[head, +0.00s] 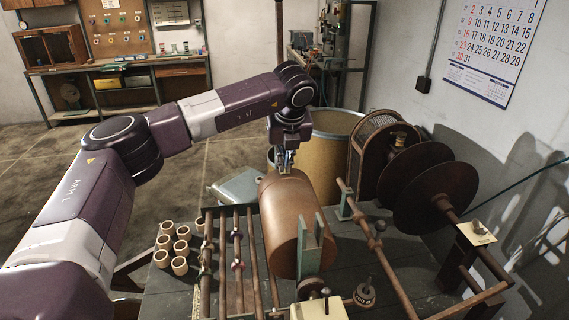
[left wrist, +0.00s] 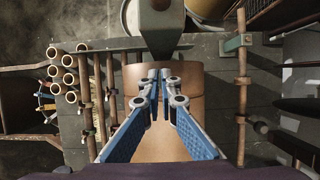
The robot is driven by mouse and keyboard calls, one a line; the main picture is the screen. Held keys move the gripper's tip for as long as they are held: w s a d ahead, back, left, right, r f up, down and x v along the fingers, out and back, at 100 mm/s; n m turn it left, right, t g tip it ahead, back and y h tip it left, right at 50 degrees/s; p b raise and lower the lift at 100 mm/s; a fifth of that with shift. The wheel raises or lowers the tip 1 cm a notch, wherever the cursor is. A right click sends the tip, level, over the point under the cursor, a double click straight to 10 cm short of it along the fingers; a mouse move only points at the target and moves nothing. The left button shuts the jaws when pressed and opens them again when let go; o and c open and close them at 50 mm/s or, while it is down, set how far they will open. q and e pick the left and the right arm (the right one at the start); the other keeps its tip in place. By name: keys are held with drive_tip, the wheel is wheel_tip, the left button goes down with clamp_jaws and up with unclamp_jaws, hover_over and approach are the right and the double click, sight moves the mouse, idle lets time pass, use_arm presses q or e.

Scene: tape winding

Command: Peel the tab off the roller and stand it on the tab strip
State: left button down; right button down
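The roller (head: 282,222) is a large brown cylinder lying along the middle of the bench. It also fills the middle of the left wrist view (left wrist: 194,98). My left gripper (head: 284,168) is above the roller's far end, pointing down. In the left wrist view its blue-padded fingers (left wrist: 158,80) have their tips almost together over the roller, with only a thin dark gap. I cannot make out a tab between the tips or on the roller. A narrow pale strip (head: 197,300) lies at the bench's left, possibly the tab strip. My right gripper is not in view.
Several wooden rings (head: 180,247) stand on the bench to the left. Rails (head: 238,262) run beside the roller, and a long rod (head: 385,262) lies to its right. Large dark discs (head: 436,199) stand at the right. A tan drum (head: 333,150) is behind.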

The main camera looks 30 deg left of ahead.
use_arm(q)
drive_tip(key=shift+r+p, duration=1.1)
drive_tip(key=shift+r, duration=1.4)
drive_tip(key=shift+f, duration=0.1)
